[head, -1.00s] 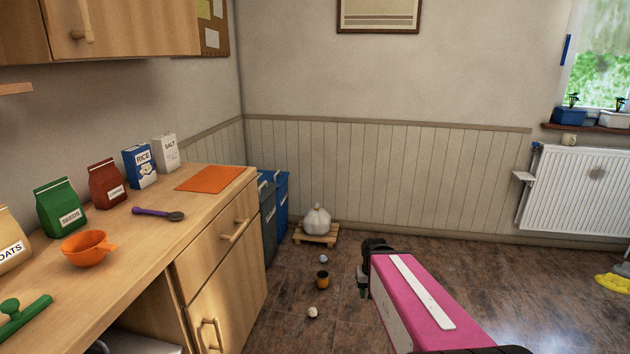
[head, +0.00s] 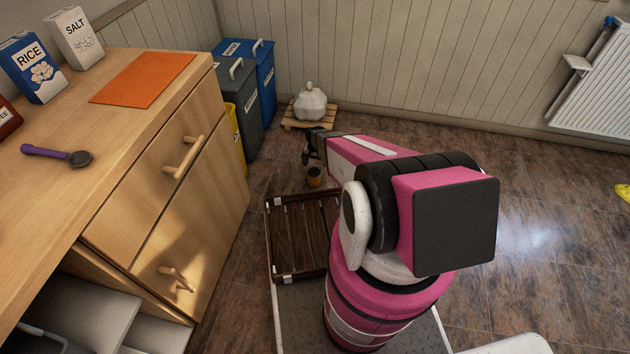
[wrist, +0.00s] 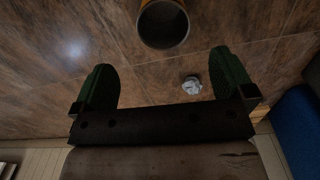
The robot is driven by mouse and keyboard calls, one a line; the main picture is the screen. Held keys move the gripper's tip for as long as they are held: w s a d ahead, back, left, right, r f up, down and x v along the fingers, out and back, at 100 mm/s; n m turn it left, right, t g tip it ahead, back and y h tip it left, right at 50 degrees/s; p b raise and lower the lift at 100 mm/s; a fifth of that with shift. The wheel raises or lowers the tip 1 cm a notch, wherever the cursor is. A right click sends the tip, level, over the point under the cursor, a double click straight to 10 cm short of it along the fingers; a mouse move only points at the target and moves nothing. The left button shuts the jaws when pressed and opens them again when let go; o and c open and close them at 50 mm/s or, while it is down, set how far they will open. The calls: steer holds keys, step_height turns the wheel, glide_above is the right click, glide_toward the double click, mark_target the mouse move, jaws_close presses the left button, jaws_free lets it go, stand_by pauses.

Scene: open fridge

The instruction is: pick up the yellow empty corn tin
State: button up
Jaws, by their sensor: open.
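The corn tin (head: 315,177) is a small yellow-orange can on the brown tiled floor, partly hidden by my gripper in the head view. In the wrist view the tin (wrist: 163,24) is cut by the top edge, with its dark, open, empty-looking mouth facing the camera. My gripper (head: 310,152) is open, its two green fingers spread wide and empty in the wrist view (wrist: 162,62). There the tin appears above the gap between the fingertips, not between them. Whether it stands or lies is hard to tell.
A crumpled pale ball (wrist: 192,84) lies on the floor near the right finger. Yellow (head: 235,132), grey (head: 240,98) and blue (head: 262,72) bins stand by the wooden counter (head: 200,165). A white bag (head: 310,104) sits on a small pallet (head: 288,122) behind.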

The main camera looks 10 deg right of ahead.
mark_target(314, 168)
steer(key=f, duration=0.4)
steer(key=w+f, duration=0.1)
steer(key=f, duration=0.1)
steer(key=shift+a+f, duration=0.2)
steer(key=shift+f, duration=0.2)
steer(key=shift+s+d+f, duration=0.1)
steer(key=shift+s+f, duration=0.05)
steer(key=shift+f, duration=1.25)
steer(key=shift+s+f, duration=0.1)
steer(key=shift+f, duration=1.3)
steer(key=c, duration=0.8)
